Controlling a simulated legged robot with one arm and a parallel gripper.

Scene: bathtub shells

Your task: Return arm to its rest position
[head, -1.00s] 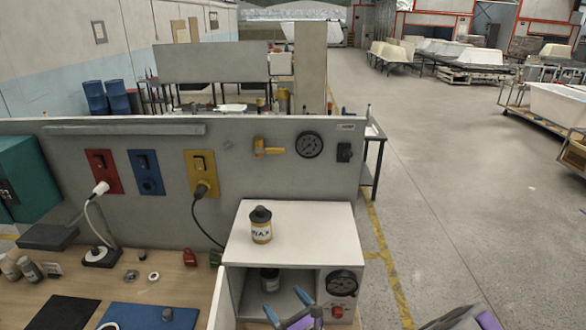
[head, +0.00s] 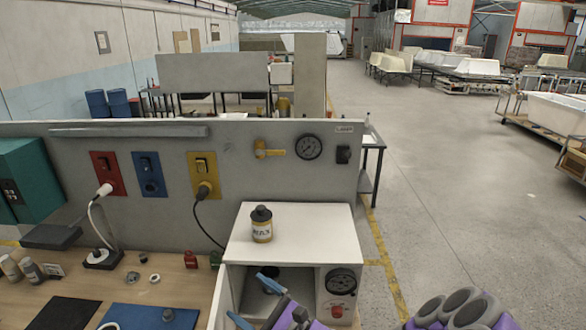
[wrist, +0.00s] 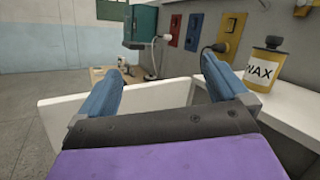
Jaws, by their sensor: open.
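My gripper (head: 254,303) is at the bottom centre of the head view, in front of the white open-fronted box (head: 300,232). Its two blue fingers are spread apart, and nothing shows between them. In the wrist view my gripper (wrist: 160,70) also appears open and empty, with its purple body at the bottom. A yellow wax can (head: 262,226) with a dark cap stands upright on top of the box. It also shows to the right of the fingers in the wrist view (wrist: 265,66). A second dark-topped container inside the box is mostly hidden by my gripper.
A grey back panel (head: 110,160) with coloured sockets, a valve and a gauge stands behind the box. A teal cabinet (head: 25,180) is at the left. Small jars and mats lie on the wooden bench (head: 115,284). Open floor (head: 450,190) lies to the right.

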